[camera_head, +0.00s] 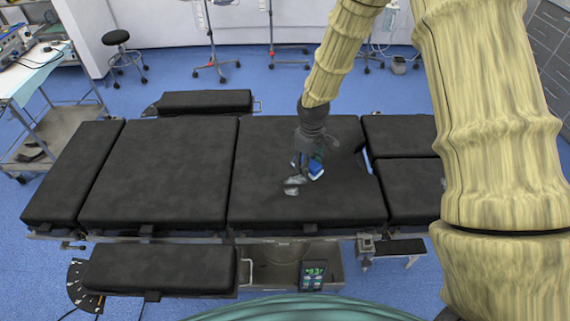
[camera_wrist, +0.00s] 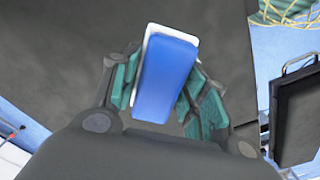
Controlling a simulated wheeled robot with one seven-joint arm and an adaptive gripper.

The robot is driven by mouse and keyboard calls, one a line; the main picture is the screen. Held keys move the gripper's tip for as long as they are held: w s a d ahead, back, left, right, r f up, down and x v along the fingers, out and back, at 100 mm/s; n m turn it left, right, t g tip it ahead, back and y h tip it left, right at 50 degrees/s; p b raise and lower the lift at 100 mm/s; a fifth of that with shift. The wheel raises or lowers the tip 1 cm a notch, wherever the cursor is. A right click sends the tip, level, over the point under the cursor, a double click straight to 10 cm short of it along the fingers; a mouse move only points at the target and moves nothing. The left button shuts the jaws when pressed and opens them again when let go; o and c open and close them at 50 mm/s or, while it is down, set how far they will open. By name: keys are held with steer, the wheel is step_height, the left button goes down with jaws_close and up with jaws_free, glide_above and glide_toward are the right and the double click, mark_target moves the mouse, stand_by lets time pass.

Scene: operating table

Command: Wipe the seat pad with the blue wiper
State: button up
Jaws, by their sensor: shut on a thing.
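The blue wiper (camera_wrist: 166,78), a blue block with a white edge, sits between the teal-padded fingers of my gripper (camera_wrist: 165,90) in the wrist view. My gripper (camera_head: 306,165) is shut on it. In the head view the wiper (camera_head: 316,169) shows small and blue, low over the black pad (camera_head: 265,150) at the right centre of the operating table, which looks to be the seat pad. I cannot tell whether the wiper touches the pad. A small shiny grey patch (camera_head: 292,187) shows just left of and below the wiper; I cannot tell what it is.
More black pads (camera_head: 160,170) continue left, and split pads (camera_head: 400,135) lie right past a gap. A side pad (camera_head: 160,269) lies along the near edge, another (camera_head: 205,101) along the far edge. A stool (camera_head: 117,40) and stands are behind; a cart (camera_head: 50,125) is left.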

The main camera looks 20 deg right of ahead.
steer(key=shift+r+p, duration=0.3)
steer(key=shift+r, duration=0.35)
steer(key=shift+a, duration=0.1)
